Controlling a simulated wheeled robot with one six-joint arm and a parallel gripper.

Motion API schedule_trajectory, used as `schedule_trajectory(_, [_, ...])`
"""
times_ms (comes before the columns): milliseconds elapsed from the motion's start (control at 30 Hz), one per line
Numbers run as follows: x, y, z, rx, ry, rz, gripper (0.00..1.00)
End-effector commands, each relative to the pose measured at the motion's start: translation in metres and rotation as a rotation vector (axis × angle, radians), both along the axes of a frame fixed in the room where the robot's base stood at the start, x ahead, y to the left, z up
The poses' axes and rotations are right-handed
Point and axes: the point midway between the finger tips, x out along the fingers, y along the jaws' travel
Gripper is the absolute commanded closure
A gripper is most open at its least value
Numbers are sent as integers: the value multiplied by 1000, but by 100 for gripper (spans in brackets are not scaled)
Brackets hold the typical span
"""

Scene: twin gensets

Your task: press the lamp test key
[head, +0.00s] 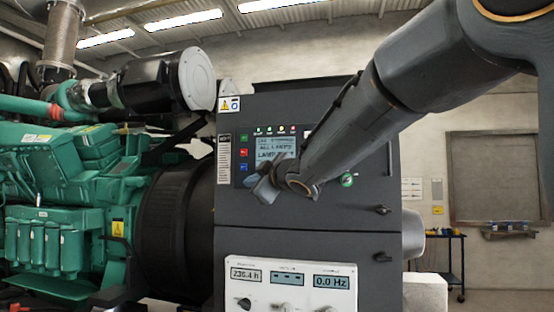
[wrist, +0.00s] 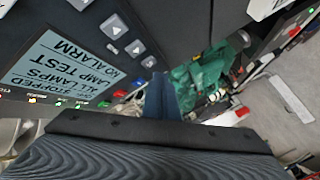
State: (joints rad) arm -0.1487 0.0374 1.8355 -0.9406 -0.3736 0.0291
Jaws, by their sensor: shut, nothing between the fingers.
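The control panel's screen (head: 275,146) is on the dark cabinet (head: 300,215) in the head view. In the wrist view the screen (wrist: 62,66) appears turned and reads "STOPPED", "ALL LAMPS", "LAMP TEST", "NO ALARM". Grey keys (wrist: 115,27) with small symbols run beside it; I cannot tell which is the lamp test key, and it may be hidden. My gripper (head: 263,187) is shut and empty at the panel's lower part, just below the screen. Its fingers (wrist: 159,97) also show in the wrist view; whether they touch the panel is unclear.
Small lamps (head: 281,129) above the screen are lit. Red, blue and green buttons (head: 243,153) stand left of it. A white panel (head: 290,283) with meters sits below. The green engine (head: 65,200) stands at left.

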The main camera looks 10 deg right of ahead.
Motion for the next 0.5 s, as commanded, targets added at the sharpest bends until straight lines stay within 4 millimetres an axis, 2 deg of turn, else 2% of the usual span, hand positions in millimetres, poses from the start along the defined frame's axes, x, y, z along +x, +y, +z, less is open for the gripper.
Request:
schedule_trajectory(167, [-2,1,0,0,-1,1,100])
schedule_trajectory(500, [-30,11,0,1,-1,2,100])
